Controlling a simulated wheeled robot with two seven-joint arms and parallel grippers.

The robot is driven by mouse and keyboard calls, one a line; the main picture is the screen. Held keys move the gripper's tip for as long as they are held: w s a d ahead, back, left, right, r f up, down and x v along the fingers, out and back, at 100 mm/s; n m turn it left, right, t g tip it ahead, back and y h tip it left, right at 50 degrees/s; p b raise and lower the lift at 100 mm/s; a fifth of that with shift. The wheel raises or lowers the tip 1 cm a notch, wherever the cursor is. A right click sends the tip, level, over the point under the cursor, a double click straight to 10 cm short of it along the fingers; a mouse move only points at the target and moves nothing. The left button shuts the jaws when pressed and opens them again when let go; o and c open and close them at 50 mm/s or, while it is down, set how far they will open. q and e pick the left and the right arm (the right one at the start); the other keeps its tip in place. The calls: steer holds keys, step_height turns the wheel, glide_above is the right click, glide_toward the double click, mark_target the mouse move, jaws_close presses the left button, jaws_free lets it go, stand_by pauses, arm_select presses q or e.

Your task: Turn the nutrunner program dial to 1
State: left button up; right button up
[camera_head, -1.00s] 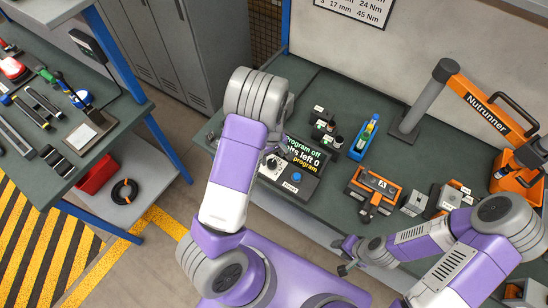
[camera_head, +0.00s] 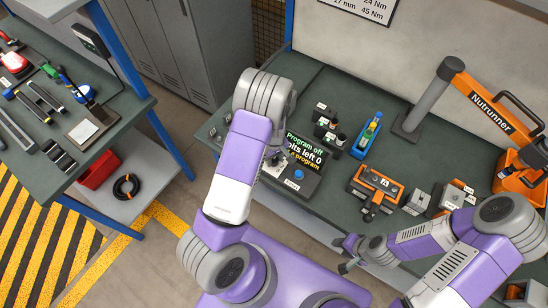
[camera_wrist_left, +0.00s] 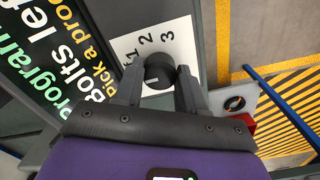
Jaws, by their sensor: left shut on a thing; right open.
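The black program dial (camera_wrist_left: 160,68) sits on a white plate (camera_wrist_left: 183,28) marked 1, 2 and 3 in the left wrist view. My left gripper (camera_wrist_left: 160,80) is shut on the dial, a finger on either side. I cannot tell clearly which mark the dial points to. The nutrunner controller screen (camera_head: 306,150) reads "Program off", "Bolts left 0" and a line about picking a program; it also shows in the left wrist view (camera_wrist_left: 50,50). In the head view my left arm largely hides the dial. My right gripper (camera_head: 346,254) is open and empty near the bench's front edge.
A blue button (camera_head: 299,174) is on the controller box. Behind and right stand black sockets (camera_head: 326,130), a blue holder (camera_head: 366,138), an orange fixture (camera_head: 376,186) and grey blocks (camera_head: 417,201). The orange nutrunner (camera_head: 490,110) hangs at the right.

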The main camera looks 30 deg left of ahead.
mark_target(274, 160)
arm_select(q)
steer(key=shift+m, duration=0.4)
steer(key=m+b, duration=0.1)
steer(key=m, duration=0.2)
steer(key=shift+m+b, duration=0.65)
steer(key=shift+m, duration=1.35)
steer(key=o, duration=1.1)
steer(key=shift+r, duration=0.1)
step_height(274, 160, up, 7)
steer(key=shift+r+p, duration=0.2)
steer(key=shift+p, duration=0.1)
